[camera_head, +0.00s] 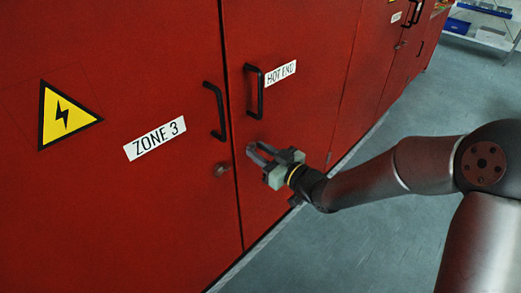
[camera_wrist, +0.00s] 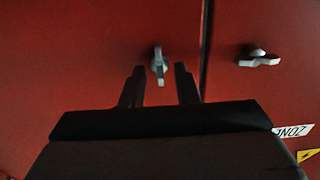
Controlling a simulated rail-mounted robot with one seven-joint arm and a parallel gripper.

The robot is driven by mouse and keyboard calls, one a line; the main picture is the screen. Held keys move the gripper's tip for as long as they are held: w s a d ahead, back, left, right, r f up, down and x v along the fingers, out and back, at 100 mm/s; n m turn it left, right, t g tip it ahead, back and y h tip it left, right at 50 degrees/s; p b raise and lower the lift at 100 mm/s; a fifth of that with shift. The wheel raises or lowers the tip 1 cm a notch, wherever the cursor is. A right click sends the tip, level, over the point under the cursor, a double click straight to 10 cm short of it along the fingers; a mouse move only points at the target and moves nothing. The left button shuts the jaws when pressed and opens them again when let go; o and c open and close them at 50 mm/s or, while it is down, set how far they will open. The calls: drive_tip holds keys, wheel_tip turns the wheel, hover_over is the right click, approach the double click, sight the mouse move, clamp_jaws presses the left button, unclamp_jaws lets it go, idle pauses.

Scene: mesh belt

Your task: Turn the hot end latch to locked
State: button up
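The hot end latch (camera_wrist: 159,65) is a small grey turn handle on the red hot end door (camera_head: 295,120). In the wrist view its lever stands upright in the picture, between my two fingertips and apart from both. In the head view my gripper hides it. My gripper (camera_head: 257,151) is open and empty, pointed at the door below the black handle. Its dark fingers also show in the wrist view (camera_wrist: 160,72), one on each side of the latch. How far the fingertips reach over the latch is hard to tell.
The zone 3 latch (camera_wrist: 260,58) lies crosswise on the neighbouring door; the head view shows it left of my gripper (camera_head: 222,169). Black bar handles (camera_head: 215,111) (camera_head: 255,91) stick out above. The grey floor (camera_head: 330,245) is clear. A shelf (camera_head: 485,30) stands far right.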

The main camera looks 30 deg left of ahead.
drive_tip(key=shift+a, duration=0.1)
clamp_jaws()
drive_tip(key=shift+m, duration=0.4)
drive_tip(key=m+p, duration=0.1)
drive_tip(key=m, duration=0.4)
drive_tip(key=m+p, duration=0.2)
drive_tip(key=m, duration=0.4)
drive_tip(key=m+p, duration=0.2)
drive_tip(key=m, duration=0.4)
drive_tip(key=shift+w+f, duration=0.25)
idle(0.4)
